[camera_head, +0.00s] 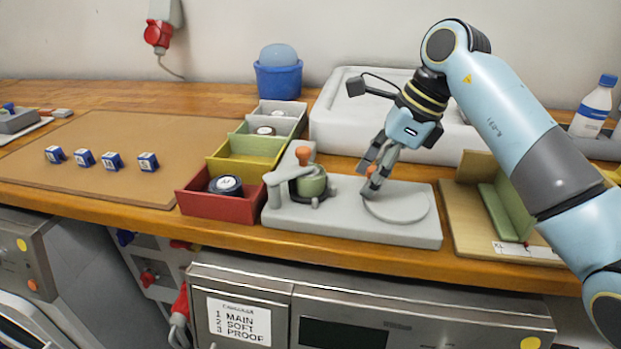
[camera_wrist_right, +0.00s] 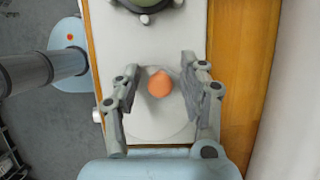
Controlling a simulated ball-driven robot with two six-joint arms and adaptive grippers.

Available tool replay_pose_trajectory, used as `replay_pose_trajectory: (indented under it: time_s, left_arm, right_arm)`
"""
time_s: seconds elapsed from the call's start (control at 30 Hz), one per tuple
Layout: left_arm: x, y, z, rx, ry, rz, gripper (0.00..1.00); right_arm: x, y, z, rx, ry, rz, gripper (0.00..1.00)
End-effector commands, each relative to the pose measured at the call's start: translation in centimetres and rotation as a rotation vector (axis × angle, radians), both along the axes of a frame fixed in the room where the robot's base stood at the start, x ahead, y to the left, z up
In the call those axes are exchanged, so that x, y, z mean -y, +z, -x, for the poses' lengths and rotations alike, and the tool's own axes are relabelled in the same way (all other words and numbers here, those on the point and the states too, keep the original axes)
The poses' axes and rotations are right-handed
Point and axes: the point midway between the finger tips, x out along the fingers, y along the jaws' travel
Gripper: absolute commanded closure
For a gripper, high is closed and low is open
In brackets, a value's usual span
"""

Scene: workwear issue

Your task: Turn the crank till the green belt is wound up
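The winding device has a grey base plate (camera_head: 420,236) on the bench. The green belt (camera_head: 313,185) is a roll beside a grey bracket, with an orange knob (camera_head: 303,156) above it. Its edge shows at the top of the right wrist view (camera_wrist_right: 146,3). A round grey disc (camera_head: 398,207) lies on the right of the plate. My right gripper (camera_head: 372,185) is over the disc, pointing down. In the right wrist view its fingers (camera_wrist_right: 160,68) are spread on both sides of an orange crank knob (camera_wrist_right: 160,84), with gaps visible. My left gripper is out of view.
A red bin (camera_head: 215,207) holding a dark roll, a yellow bin (camera_head: 240,166) and grey bins stand left of the device. A wooden tray (camera_head: 465,225) with a green piece is close on the right. A white container (camera_head: 335,128) stands behind. Several small blue boxes sit on the brown mat (camera_head: 75,180).

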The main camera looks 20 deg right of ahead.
Motion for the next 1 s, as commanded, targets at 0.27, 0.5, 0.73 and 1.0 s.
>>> replay_pose_trajectory:
  time_s: [0.27,0.5,0.73,1.0]
  left_arm:
    - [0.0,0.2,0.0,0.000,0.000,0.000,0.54]
    - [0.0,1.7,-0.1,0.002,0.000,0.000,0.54]
    - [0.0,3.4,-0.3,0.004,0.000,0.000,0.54]
    - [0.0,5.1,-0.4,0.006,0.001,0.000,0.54]
  right_arm:
    - [-0.1,0.3,-0.1,0.003,0.001,-0.002,0.58]
    - [-0.1,2.6,-0.1,0.004,0.001,-0.002,0.58]
    - [-0.1,5.2,-0.1,0.005,0.001,-0.002,0.58]
    - [-0.1,7.9,-0.1,0.004,0.001,-0.002,0.58]
